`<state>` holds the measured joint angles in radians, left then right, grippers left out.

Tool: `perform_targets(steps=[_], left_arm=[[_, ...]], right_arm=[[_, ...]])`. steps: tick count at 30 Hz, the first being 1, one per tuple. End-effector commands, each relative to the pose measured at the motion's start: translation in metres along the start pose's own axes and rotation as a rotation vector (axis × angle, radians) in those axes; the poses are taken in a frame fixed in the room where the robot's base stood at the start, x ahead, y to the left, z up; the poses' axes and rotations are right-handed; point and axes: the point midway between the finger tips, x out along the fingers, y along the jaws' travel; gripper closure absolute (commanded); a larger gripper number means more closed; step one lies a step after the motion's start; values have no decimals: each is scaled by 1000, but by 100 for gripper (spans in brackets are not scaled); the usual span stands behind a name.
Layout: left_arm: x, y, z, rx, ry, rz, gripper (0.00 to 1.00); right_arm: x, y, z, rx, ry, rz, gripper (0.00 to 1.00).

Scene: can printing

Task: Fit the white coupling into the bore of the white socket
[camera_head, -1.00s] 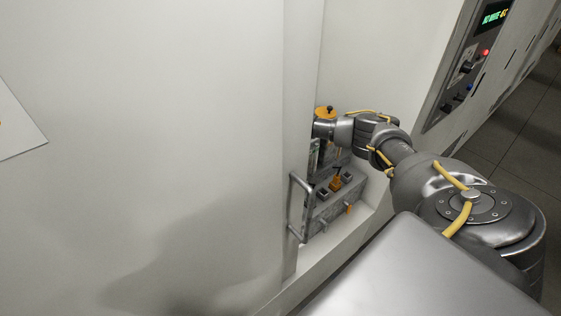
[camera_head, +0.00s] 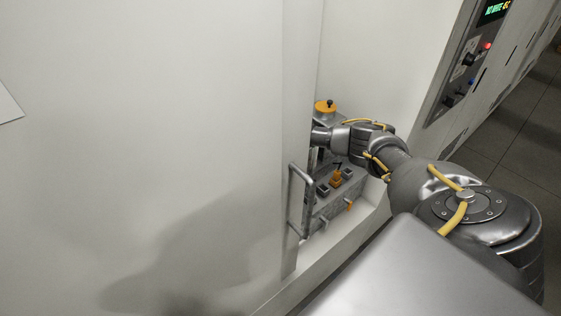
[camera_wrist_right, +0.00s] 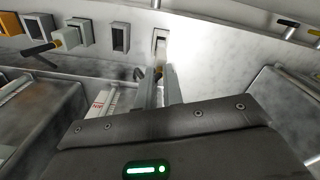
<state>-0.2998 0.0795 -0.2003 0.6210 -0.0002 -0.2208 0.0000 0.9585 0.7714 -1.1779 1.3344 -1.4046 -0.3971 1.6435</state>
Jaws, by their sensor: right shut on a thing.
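In the right wrist view, my right gripper (camera_wrist_right: 160,72) is shut on a small, mostly hidden piece with a yellowish part, apparently the white coupling. Its fingertips are just below the white socket (camera_wrist_right: 161,34), the rightmost in a row on a pale wall. A light shape shows at the socket's bore. I cannot tell whether the coupling is inside or only in front of it. In the head view my right arm reaches into the recess, and the cabinet edge hides the gripper. My left gripper is not in view.
In the head view a grey block with orange parts (camera_head: 335,195) and a door handle (camera_head: 300,200) lie close below the arm.

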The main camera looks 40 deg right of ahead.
Motion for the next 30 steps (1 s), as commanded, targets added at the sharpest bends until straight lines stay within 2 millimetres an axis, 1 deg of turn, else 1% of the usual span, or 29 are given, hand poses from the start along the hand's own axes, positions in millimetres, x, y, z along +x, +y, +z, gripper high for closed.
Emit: perform_targets(steps=[16,30], left_arm=[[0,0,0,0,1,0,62],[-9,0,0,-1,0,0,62]], right_arm=[[0,0,0,0,0,1,100],[0,0,0,0,0,1,100]])
